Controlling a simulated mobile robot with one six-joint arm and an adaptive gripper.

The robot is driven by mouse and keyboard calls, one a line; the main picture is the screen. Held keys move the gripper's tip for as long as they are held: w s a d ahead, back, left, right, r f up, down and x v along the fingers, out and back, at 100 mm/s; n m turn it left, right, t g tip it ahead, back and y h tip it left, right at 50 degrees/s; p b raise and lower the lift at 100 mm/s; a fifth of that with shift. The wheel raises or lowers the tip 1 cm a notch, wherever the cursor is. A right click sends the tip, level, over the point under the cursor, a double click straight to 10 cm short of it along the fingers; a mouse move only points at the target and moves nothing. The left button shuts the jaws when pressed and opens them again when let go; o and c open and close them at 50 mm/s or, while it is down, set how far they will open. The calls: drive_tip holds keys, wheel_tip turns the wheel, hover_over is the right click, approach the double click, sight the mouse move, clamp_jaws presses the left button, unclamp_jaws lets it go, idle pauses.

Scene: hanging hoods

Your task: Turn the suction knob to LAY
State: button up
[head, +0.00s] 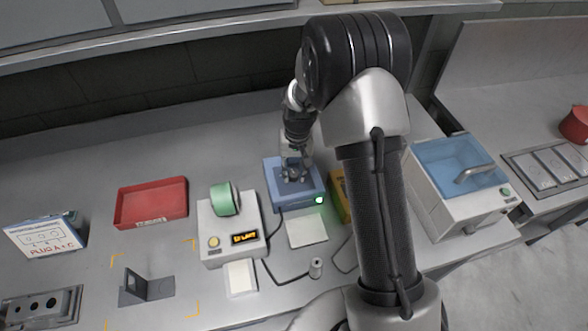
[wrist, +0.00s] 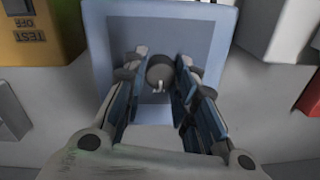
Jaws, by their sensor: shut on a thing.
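The suction knob (wrist: 160,72) is a small grey round knob with a pale pointer mark, on the face of a blue box (wrist: 205,25). In the head view my gripper (head: 294,172) is over the box and hides the knob. I cannot read a LAY label in either view, so the pointer's setting cannot be told.
A yellow box (wrist: 40,30) marked TEST and OFF stands close beside the blue box. A white device (head: 218,240) with a green roll and orange display stands on its other side. A red tray (head: 151,203) and a blue-lidded box (head: 440,205) are further off. A cable runs along the front.

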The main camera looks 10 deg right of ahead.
sight(296, 173)
idle(0.4)
drive_tip(key=o, duration=1.1)
drive_tip(key=r, duration=1.2)
drive_tip(key=shift+d, duration=0.3)
